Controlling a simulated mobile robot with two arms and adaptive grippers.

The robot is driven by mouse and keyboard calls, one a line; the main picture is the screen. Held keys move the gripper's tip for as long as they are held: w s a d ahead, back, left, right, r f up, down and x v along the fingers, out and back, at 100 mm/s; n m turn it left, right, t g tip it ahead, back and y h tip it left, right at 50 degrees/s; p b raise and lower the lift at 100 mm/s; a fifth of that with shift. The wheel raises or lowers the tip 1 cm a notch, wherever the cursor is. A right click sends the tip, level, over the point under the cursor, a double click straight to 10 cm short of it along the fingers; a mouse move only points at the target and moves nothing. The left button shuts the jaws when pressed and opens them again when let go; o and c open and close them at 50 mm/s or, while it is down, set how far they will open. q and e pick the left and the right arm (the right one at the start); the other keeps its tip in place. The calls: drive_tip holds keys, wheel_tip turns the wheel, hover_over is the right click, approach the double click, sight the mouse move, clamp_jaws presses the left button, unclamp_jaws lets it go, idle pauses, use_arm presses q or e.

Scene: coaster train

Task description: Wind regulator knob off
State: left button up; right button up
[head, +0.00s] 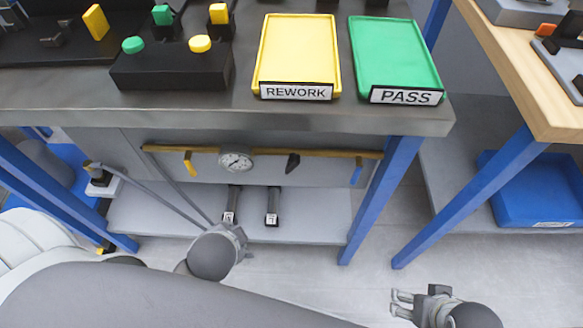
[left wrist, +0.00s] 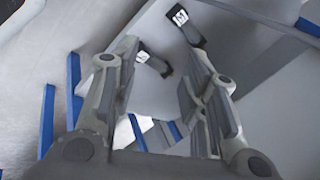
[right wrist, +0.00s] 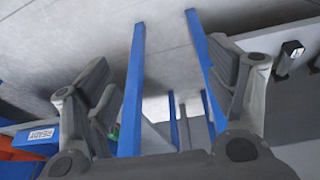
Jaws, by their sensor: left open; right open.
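A brass pipe (head: 330,153) runs under the front of the grey bench. It carries a round pressure gauge (head: 236,160), a yellow lever (head: 190,163), a dark knob-like part (head: 293,163) and a blue lever (head: 357,173). The dark part may be the regulator knob; I cannot tell for sure. My left gripper (head: 238,240) is below the gauge in the head view, partly hidden by its own wrist; its fingers are open and empty in the left wrist view (left wrist: 160,65). My right gripper (head: 400,302) is open and empty, low at the right, apart from the pipe.
Two black parts with white labels (head: 230,205) (head: 272,208) are on the lower shelf (head: 320,215). Blue bench legs (head: 380,200) stand near both arms. A yellow REWORK tray (head: 298,55) and green PASS tray (head: 395,55) are on the bench. A blue bin (head: 540,190) is right.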

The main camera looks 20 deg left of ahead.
use_arm(q)
drive_tip(key=m+y, duration=0.2)
drive_tip(key=m, duration=0.2)
drive_tip(key=m+t+p, duration=0.2)
drive_tip(key=m+t, duration=1.1)
drive_tip(key=m, duration=1.4)
approach(292, 170)
drive_tip(key=b+x, duration=0.1)
drive_tip(key=x, duration=0.8)
drive_tip(key=shift+w+a, duration=0.1)
drive_tip(key=shift+w, duration=0.2)
use_arm(e)
drive_tip(key=shift+x, duration=1)
use_arm(q)
clamp_jaws()
